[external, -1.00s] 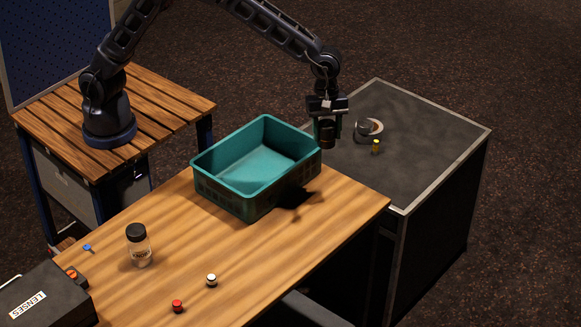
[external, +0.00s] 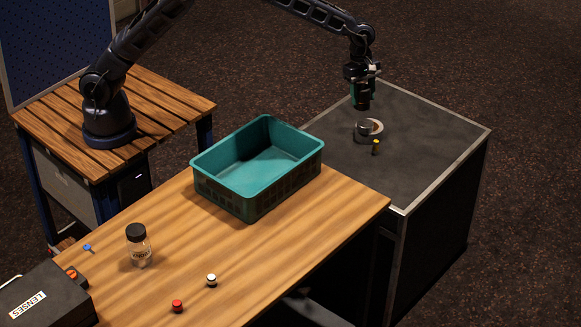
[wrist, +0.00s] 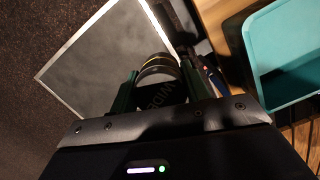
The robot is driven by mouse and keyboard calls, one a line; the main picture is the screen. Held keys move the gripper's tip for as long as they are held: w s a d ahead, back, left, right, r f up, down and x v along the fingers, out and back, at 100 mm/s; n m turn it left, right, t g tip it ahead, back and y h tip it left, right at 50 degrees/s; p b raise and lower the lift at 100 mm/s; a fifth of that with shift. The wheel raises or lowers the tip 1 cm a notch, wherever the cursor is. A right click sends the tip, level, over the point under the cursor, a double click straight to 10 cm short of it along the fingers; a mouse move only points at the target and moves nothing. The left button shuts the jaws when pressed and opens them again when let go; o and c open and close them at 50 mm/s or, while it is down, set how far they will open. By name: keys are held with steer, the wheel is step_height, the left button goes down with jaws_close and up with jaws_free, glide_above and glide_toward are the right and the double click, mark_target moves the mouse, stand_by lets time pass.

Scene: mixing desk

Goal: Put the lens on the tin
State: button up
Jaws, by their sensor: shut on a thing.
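My gripper (external: 362,82) is shut on the lens (external: 362,100), a dark cylinder held in the air. In the wrist view the lens (wrist: 158,80) sits between the two fingers, with a yellow ring and the lettering "WIDE" on its side. A small grey round thing, which looks like the tin (external: 362,131), stands on the dark cabinet top (external: 420,150). The lens appears above it in the external view, with a gap between them. The tin cannot be made out in the wrist view.
A pale ring (external: 377,127) lies beside the tin, and a small yellow-topped piece (external: 376,147) stands in front. A teal crate (external: 228,197) is on the wooden desk, with a black-lidded jar (external: 138,246), red (external: 177,306) and white (external: 211,280) pieces, and a lens case (external: 45,295).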

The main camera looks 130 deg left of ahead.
steer(key=s+a+f+n, duration=0.2)
steer(key=s+a, duration=0.5)
steer(key=a, duration=0.4)
steer(key=s+a+f+n, duration=0.1)
steer(key=s+a+n, duration=0.1)
steer(key=s+a, duration=0.65)
glide_above(364, 126)
steer(key=shift+y, duration=0.3)
steer(key=f, duration=2)
steer(key=shift+s+f, duration=0.15)
steer(key=shift+s, duration=0.25)
steer(key=shift+f, duration=0.15)
steer(key=o, duration=1.2)
step_height(364, 126, up, 12)
steer(key=s, duration=0.1)
steer(key=shift+s, duration=0.4)
